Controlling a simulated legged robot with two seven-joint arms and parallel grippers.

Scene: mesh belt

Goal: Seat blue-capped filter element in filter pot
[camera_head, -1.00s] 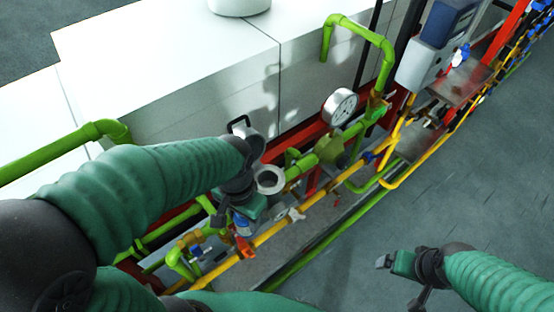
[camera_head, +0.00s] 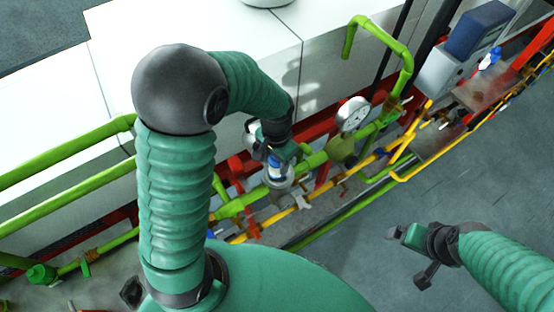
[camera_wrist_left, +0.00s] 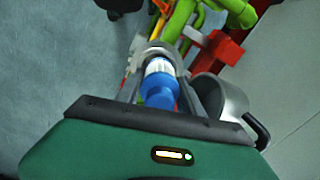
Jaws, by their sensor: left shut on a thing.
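My left gripper (camera_head: 275,163) is shut on the blue-capped filter element (camera_wrist_left: 160,85). In the left wrist view it has a white body and a blue cap turned towards my wrist. A small blue part of it shows in the head view (camera_head: 274,162). The filter pot (camera_head: 278,182) is a grey, round-mouthed fitting on the pipework, just below my left gripper. The filter element lines up over the pot, but I cannot tell how deep it sits. My right gripper (camera_head: 394,233) hangs over the bare floor at the right, its jaw gap unclear.
A metal cup-like vessel with a black handle (camera_wrist_left: 225,98) stands close beside the gripper. Green pipes (camera_head: 340,140), yellow pipes (camera_head: 285,214) and a round gauge (camera_head: 352,114) crowd the area. White cabinets (camera_head: 180,60) stand behind. The floor at the right is clear.

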